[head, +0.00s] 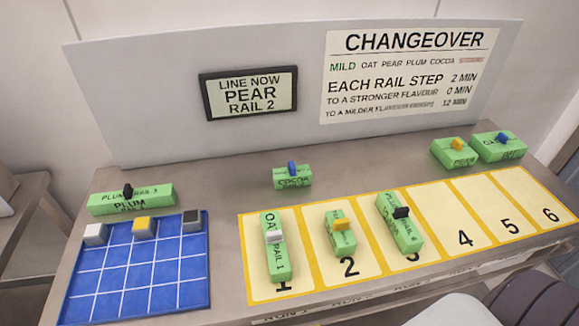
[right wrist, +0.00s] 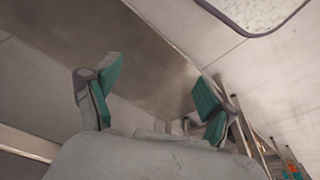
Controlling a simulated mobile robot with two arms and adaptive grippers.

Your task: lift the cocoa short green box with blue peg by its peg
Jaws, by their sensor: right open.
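The short green box with a blue peg (head: 292,180) stands on the grey bench behind the yellow numbered strip, left of its middle. Its front label seems to read COCOA, and the blue peg (head: 291,167) points up from its top. Another green box with a blue peg (head: 500,149) stands at the back right; its label is hard to read. My right gripper (right wrist: 155,78) shows only in the right wrist view, open with teal finger pads and nothing between them. No box shows in that view. My left gripper is not in view.
Green boxes stand on yellow slots 1 (head: 276,262), 2 and 3; slots 4 to 6 are bare. A PLUM box (head: 131,201) stands left, behind a blue grid mat (head: 130,280) with small cubes. A green box with an orange peg (head: 454,154) is back right. A sign panel (head: 160,110) closes the back.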

